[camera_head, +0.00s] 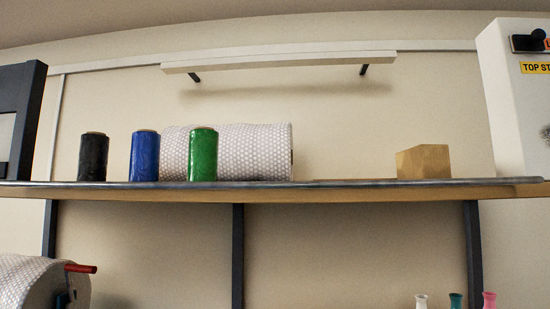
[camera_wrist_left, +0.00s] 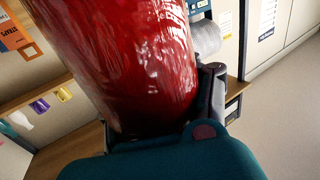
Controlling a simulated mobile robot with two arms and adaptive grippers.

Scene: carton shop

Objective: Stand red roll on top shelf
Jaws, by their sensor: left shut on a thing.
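The red roll (camera_wrist_left: 125,60) is large and close in the left wrist view, glossy and tilted, with its upper end cut off by the frame. My left gripper (camera_wrist_left: 190,125) is shut on it near its lower end; the roll hides part of the fingers. The top shelf (camera_head: 345,184) crosses the head view. On its left part stand upright a black roll (camera_head: 93,158), a blue roll (camera_head: 144,157) and a green roll (camera_head: 203,156). Neither gripper nor the red roll shows in the head view.
A bubble-wrap roll (camera_head: 245,152) lies behind the blue and green rolls. A cardboard box (camera_head: 423,162) sits on the shelf's right part, with bare shelf left of it. A dark panel (camera_head: 22,120) and a white cabinet (camera_head: 515,95) flank the shelf. A light bar (camera_head: 280,58) hangs above.

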